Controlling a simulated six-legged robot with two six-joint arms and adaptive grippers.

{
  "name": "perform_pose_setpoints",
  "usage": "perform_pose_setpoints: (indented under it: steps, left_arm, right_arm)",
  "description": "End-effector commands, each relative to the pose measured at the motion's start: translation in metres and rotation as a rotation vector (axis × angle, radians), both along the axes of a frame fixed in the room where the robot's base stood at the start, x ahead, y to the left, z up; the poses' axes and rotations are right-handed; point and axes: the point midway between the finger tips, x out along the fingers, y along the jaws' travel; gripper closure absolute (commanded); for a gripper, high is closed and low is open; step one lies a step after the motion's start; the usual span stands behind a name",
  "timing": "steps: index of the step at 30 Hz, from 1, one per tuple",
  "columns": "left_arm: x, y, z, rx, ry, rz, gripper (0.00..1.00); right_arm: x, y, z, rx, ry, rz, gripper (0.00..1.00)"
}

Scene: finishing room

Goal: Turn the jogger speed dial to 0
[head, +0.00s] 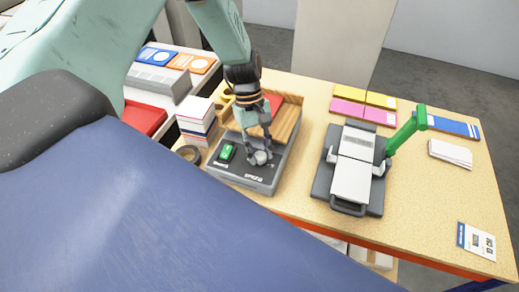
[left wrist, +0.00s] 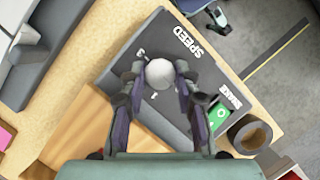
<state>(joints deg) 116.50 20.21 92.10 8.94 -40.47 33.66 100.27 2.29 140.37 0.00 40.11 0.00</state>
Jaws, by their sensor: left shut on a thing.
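The jogger (head: 232,172) is a dark grey box with a wooden tray on top, standing at the left of the table. Its speed dial (head: 262,157) is a round pale knob on the front panel. It also shows in the left wrist view (left wrist: 159,74), near the SPEED label (left wrist: 188,43) and small scale digits. My left gripper (head: 259,152) reaches down from above, its two fingers on opposite sides of the dial, shut on it. I cannot make out the dial's pointer. My right gripper is not in view.
A green rocker switch (head: 226,152) sits left of the dial. A tape roll (head: 188,154) and a paper stack (head: 195,117) stand left of the jogger. A grey machine with a green lever (head: 406,133) stands to the right. The table's front right is mostly clear.

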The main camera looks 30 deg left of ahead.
Motion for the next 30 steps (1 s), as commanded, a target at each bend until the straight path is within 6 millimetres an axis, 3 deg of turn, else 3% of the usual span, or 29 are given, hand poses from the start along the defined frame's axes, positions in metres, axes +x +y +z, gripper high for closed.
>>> perform_pose_setpoints:
  steps: [12,13,20,30]
  left_arm:
    - [-0.0006,0.0,-0.0006,0.001,0.001,0.005,1.0]
    - [-0.0006,0.0,-0.0006,0.001,0.001,0.005,0.66]
    - [-0.0002,0.0,-0.0003,0.0,0.001,0.004,0.47]
    - [0.0009,0.0007,0.0024,0.0,-0.002,0.005,0.46]
  right_arm:
    - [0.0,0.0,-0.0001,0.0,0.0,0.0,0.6]
    - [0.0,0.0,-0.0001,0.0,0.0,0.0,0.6]
    - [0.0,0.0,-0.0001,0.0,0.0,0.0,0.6]
    - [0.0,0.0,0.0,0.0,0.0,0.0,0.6]
